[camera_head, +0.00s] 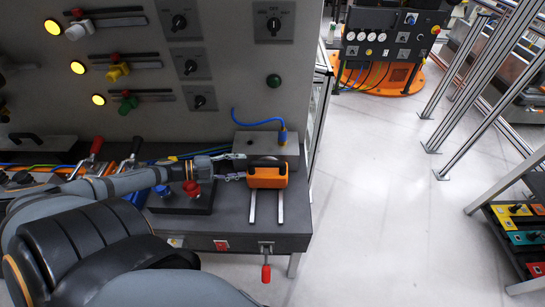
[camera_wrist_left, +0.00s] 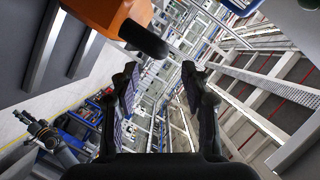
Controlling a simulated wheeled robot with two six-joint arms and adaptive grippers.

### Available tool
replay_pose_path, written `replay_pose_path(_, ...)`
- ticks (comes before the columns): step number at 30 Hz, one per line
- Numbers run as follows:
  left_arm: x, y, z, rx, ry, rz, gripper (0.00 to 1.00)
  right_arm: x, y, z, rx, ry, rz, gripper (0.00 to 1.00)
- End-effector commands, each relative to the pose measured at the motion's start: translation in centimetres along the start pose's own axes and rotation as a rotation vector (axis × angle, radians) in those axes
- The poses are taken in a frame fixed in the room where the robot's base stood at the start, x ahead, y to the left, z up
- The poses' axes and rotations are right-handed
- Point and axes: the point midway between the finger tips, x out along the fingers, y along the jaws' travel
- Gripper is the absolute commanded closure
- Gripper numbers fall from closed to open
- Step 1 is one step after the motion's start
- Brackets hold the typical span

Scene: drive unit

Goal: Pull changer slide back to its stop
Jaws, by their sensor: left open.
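The changer slide, seemingly the orange block (camera_head: 267,180) with a dark bar (camera_head: 266,162) along its top, sits on two pale rails at the right end of the dark bench. The rails (camera_head: 281,207) run toward the bench's front edge. My left gripper (camera_head: 238,167) is open just left of the block, with its fingers pointing at it. I cannot tell in the head view whether they touch. In the left wrist view the open fingers (camera_wrist_left: 160,76) have nothing between them. The orange block (camera_wrist_left: 108,14) and its black handle end (camera_wrist_left: 145,41) lie beyond, up and left. My right gripper is out of view.
A grey box (camera_head: 262,143) with a blue hose stands behind the slide. A black box with a red knob (camera_head: 191,188) lies below my left forearm. A red-handled lever (camera_head: 266,272) hangs at the bench front.

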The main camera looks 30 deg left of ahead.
Motion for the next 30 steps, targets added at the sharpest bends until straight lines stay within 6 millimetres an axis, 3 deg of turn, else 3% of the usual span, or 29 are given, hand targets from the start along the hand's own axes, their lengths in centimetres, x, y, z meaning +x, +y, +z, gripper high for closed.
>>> replay_pose_path(3, 1.1, 0.3, 0.1, -0.001, 0.003, -0.003, 0.53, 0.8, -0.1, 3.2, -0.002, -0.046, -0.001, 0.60)
replay_pose_path(8, 4.5, 0.6, 0.3, 0.002, 0.006, -0.007, 0.53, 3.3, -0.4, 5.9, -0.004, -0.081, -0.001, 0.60)
replay_pose_path(13, 8.1, 0.4, 0.3, 0.002, 0.004, -0.008, 0.53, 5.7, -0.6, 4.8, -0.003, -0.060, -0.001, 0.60)
replay_pose_path(19, 9.9, 0.1, 0.1, 0.000, 0.002, -0.004, 0.53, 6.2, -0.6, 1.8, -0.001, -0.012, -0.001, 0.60)
replay_pose_path(30, 10.5, 0.0, 0.0, -0.001, 0.000, -0.001, 0.53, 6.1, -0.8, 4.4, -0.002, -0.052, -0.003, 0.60)
